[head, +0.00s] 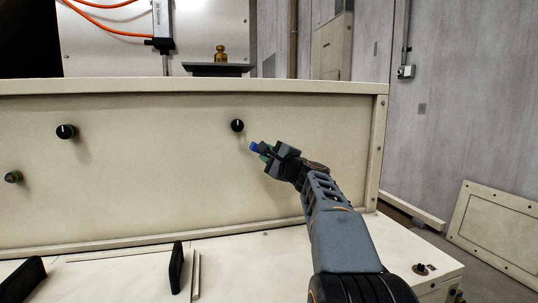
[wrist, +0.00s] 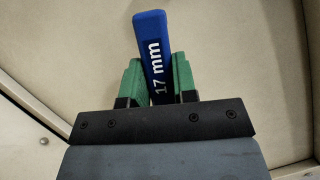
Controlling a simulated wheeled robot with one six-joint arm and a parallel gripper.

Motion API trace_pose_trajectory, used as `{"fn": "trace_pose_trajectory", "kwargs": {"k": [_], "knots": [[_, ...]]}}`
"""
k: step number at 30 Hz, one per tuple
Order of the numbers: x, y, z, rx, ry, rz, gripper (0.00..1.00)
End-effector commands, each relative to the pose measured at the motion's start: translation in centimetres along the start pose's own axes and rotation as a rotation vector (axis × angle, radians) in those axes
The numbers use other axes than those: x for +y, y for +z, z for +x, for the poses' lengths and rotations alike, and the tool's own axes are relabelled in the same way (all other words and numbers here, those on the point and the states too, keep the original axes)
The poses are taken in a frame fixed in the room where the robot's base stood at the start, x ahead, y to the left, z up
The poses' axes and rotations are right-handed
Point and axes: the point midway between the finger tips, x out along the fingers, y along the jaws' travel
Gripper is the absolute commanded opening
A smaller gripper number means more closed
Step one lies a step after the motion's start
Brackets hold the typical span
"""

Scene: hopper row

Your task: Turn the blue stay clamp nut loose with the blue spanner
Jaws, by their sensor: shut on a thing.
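My gripper (head: 262,152) is in front of the cream panel, a little below and right of a black knob. In the wrist view, the green fingers of my gripper (wrist: 158,85) are shut on a blue bar marked "17 mm", the blue spanner (wrist: 151,35). Its blue end also shows at the fingertips in the head view (head: 254,146). The far end of the spanner and its jaw cannot be made out. I cannot pick out a blue stay clamp nut in either view.
The cream panel (head: 150,185) carries black knobs (head: 237,126) (head: 66,132) and a small greenish knob (head: 13,177). Black upright pieces (head: 177,268) stand on the lower ledge. A brass fitting (head: 221,54) sits on a dark plate above. The floor at right has a leaning panel (head: 497,233).

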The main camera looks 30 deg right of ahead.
Motion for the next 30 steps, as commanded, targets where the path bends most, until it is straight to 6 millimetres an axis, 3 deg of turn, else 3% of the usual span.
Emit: {"fn": "trace_pose_trajectory", "kwargs": {"k": [30], "knots": [[0.0, -0.5, 1.2, 0.0, 0.0, 0.0, 0.0]]}}
